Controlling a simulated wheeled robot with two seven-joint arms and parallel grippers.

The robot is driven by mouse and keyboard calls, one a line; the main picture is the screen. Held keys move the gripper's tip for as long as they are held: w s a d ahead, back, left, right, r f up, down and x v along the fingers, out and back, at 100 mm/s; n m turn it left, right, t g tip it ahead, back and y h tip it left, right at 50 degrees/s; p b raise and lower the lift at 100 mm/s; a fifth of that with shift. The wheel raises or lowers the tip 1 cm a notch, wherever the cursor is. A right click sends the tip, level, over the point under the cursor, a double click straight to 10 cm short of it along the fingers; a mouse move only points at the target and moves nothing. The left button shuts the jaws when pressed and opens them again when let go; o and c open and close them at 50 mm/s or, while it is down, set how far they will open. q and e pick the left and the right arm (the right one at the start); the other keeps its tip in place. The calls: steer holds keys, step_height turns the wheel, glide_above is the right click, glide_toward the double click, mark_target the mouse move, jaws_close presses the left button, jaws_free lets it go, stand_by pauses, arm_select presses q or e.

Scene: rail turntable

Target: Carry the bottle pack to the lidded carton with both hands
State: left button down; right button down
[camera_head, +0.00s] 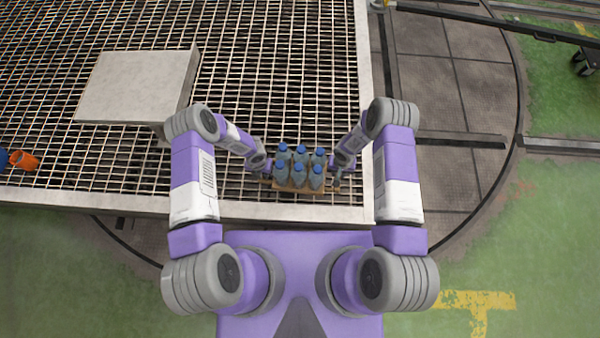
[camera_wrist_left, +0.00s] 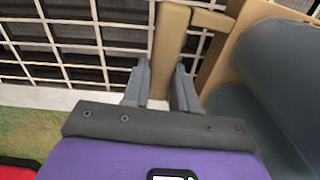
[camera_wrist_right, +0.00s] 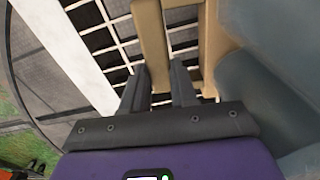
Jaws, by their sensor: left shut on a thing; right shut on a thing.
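The bottle pack (camera_head: 298,169) holds several blue-capped bottles in a tan tray, close in front of me at the near right corner of the grating. My left gripper (camera_head: 266,170) is at its left side, shut on a tan handle bar (camera_wrist_left: 168,48) that shows in the left wrist view. My right gripper (camera_head: 337,174) is at its right side, shut on the matching handle bar (camera_wrist_right: 152,45) in the right wrist view. I cannot tell whether the pack rests on the grating or hangs just above it. A pale grey closed carton (camera_head: 136,86) stands on the grating to the left.
The metal grating platform (camera_head: 280,40) has a light solid border along its near and right edges. An orange cup-like object (camera_head: 24,160) and a blue one (camera_head: 3,158) lie at the far left. The grating behind the pack is clear. A round dark turntable floor (camera_head: 440,85) lies to the right.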

arm_select(q)
steer(key=shift+w+r, duration=0.1)
steer(key=shift+r, duration=0.05)
arm_select(e)
steer(key=shift+w+r, duration=0.1)
steer(key=shift+r, duration=0.05)
stand_by(0.4)
